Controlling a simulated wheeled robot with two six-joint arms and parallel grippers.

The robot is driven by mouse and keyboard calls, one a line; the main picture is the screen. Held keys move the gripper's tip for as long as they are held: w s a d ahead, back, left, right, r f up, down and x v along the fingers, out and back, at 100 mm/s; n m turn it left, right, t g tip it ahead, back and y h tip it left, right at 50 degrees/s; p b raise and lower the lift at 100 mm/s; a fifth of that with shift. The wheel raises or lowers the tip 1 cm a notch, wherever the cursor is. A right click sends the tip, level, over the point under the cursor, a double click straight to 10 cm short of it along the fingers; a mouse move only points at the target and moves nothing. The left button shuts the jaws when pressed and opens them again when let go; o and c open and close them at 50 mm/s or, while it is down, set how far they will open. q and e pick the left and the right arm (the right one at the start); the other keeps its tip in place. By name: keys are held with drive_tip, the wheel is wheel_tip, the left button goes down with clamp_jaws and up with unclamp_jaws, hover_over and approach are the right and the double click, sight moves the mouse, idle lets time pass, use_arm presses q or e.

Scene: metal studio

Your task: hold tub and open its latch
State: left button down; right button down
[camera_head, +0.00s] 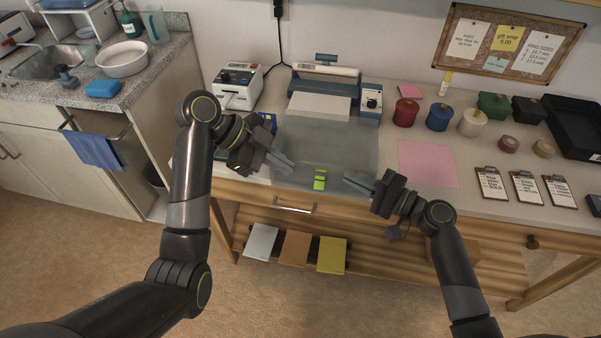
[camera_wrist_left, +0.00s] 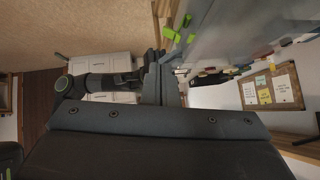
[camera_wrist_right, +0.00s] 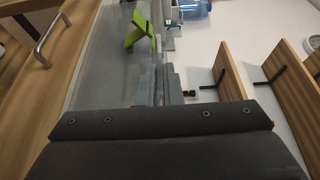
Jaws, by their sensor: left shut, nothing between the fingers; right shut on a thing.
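A large clear grey tub (camera_head: 345,140) stands at the front of the worktop. Its green latch (camera_head: 320,178) is on the side facing me; it also shows in the left wrist view (camera_wrist_left: 170,33) and the right wrist view (camera_wrist_right: 139,31), where a flap sticks out at an angle. My right gripper (camera_head: 353,181) is shut on the tub's wall at its near right. My left gripper (camera_head: 290,166) is shut and empty, left of the latch and apart from it, near the tub's front left. The exact contact of the right fingertips is partly hidden.
A drawer handle (camera_head: 295,208) lies below the tub. A sealing machine (camera_head: 325,80) stands behind it and a label printer (camera_head: 238,87) behind left. A pink sheet (camera_head: 428,164) and several lidded pots are to the right.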

sight(320, 184)
use_arm(q)
drive_tip(key=a+f+m+g+h, duration=0.2)
drive_tip(key=a+m+h, duration=0.2)
drive_tip(key=a+h, duration=0.15)
drive_tip(key=d+f, duration=0.6)
drive_tip(key=d, duration=0.5)
drive_tip(key=shift+t+h, duration=0.3)
drive_tip(key=shift+h, duration=0.05)
drive_tip(key=shift+w, duration=0.1)
drive_tip(key=shift+s+f+m, duration=0.2)
drive_tip(key=shift+f+m, duration=0.1)
drive_tip(key=shift+m, duration=0.3)
idle(0.5)
